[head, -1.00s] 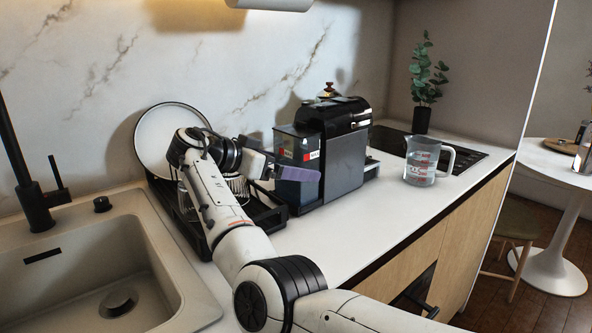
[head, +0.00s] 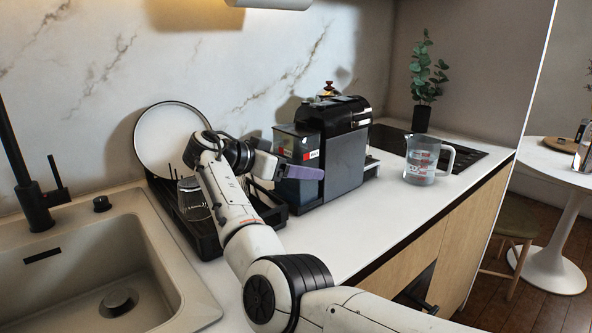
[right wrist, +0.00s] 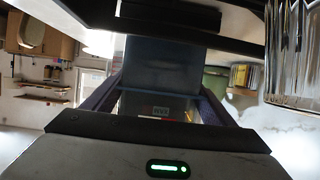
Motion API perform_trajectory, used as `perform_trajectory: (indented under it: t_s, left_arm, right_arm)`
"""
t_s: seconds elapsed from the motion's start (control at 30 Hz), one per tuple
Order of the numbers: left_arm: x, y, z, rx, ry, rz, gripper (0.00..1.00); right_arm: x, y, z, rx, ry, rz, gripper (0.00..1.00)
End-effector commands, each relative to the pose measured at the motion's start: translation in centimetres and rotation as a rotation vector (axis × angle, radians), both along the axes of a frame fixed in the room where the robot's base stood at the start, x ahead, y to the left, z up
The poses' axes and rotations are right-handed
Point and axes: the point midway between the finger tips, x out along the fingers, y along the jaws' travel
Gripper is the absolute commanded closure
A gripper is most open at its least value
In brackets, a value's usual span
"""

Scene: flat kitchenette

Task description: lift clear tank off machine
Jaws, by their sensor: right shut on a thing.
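The clear tank (head: 285,146) is a dark-tinted see-through box on the left side of the black coffee machine (head: 343,160). It looks upright and still beside the machine. My right gripper (head: 298,172) reaches it from the left and is shut on it. One purple finger runs across the tank's near face; the far finger is hidden in the head view. In the right wrist view the tank (right wrist: 160,70) stands between both fingers (right wrist: 158,100). My left gripper is not in view.
A black dish rack (head: 205,235) with a white plate (head: 165,140) and a glass (head: 193,198) is left of the machine, close to my arm. The sink (head: 85,265) is farther left. A measuring jug (head: 420,165) stands right of the machine. The front counter (head: 345,228) is clear.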

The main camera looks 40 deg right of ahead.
Motion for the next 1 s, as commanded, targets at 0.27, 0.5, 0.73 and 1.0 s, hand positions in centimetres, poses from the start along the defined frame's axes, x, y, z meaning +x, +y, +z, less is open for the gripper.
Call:
perform_trajectory:
  t_s: [0.27,0.5,0.73,1.0]
  left_arm:
    - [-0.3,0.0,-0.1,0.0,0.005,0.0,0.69]
    - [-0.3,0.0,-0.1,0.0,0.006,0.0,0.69]
    - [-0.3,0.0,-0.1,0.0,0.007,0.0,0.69]
    - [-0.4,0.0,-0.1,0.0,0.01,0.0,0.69]
  right_arm:
    - [0.0,0.0,0.6,-0.004,-0.005,0.0,0.65]
    - [0.0,-0.1,1.9,-0.005,-0.006,-0.001,0.65]
    - [0.0,-0.1,4.3,-0.004,-0.007,0.0,0.65]
    - [0.0,-0.1,8.1,-0.005,-0.007,0.0,0.65]
